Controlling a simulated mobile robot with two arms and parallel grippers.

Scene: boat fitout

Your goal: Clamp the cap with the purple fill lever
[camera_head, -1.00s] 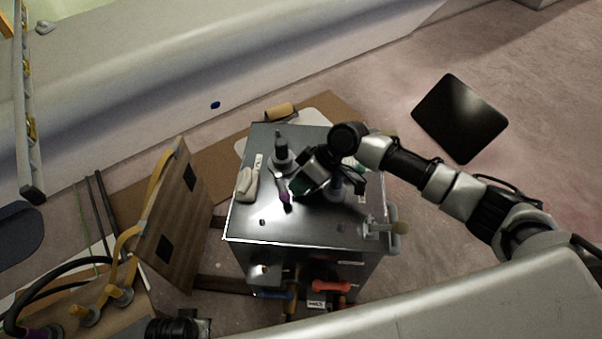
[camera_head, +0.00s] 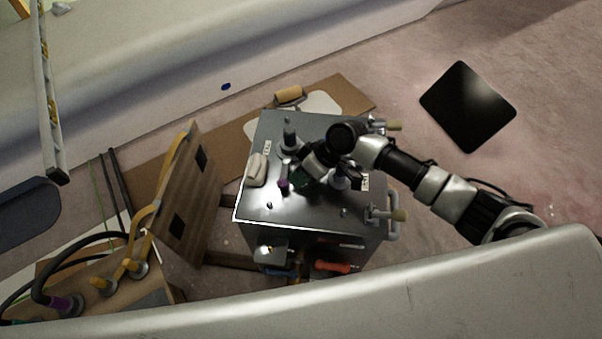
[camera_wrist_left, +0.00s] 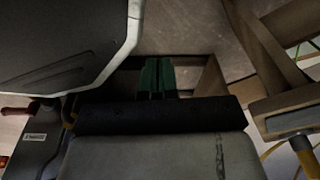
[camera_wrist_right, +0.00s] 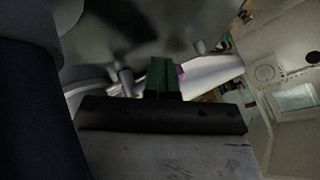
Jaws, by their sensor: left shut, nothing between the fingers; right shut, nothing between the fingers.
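A purple-ended lever (camera_head: 283,184) shows on the dark metal cart top (camera_head: 275,207), seen nearly end-on in the head view. Purple also shows just behind my right fingertips in the right wrist view (camera_wrist_right: 181,71). My right gripper (camera_head: 301,181) is shut and empty, just right of the lever; its green fingertips (camera_wrist_right: 161,78) are together. I cannot tell whether they touch the lever. A dark upright fitting (camera_head: 289,139) stands behind it. Which part is the cap is unclear. My left gripper shows only in its wrist view (camera_wrist_left: 157,76), shut and empty.
A pale block (camera_head: 257,169) lies at the cart top's left side. Clamp-like handles (camera_head: 398,214) project at its right edge. A wooden panel (camera_head: 185,203) stands left of the cart. Hoses and a purple-ringed fitting (camera_head: 66,303) are lower left. Floor at right is clear around a black panel (camera_head: 468,105).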

